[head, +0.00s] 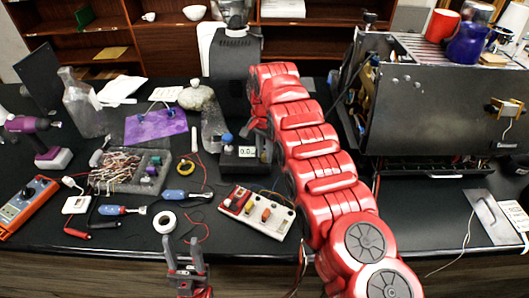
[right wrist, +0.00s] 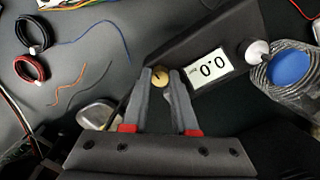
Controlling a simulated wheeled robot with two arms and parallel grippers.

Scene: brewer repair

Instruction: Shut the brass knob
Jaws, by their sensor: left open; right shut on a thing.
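The brass knob (right wrist: 159,77) is a small round piece between the fingertips of my right gripper (right wrist: 163,82) in the right wrist view. The fingers are shut on its sides. It sits at the edge of a black device with a lit display (right wrist: 209,69) reading 0.0. In the head view the same display (head: 247,152) shows left of my red right arm, which hides the knob. My left gripper (head: 186,255) is open and empty at the front edge of the table, far from the knob.
A white switch board (head: 257,212), a tape roll (head: 164,222) and screwdrivers (head: 187,195) lie in front. The opened metal brewer (head: 430,100) stands at the right. A black grinder (head: 235,65) stands behind.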

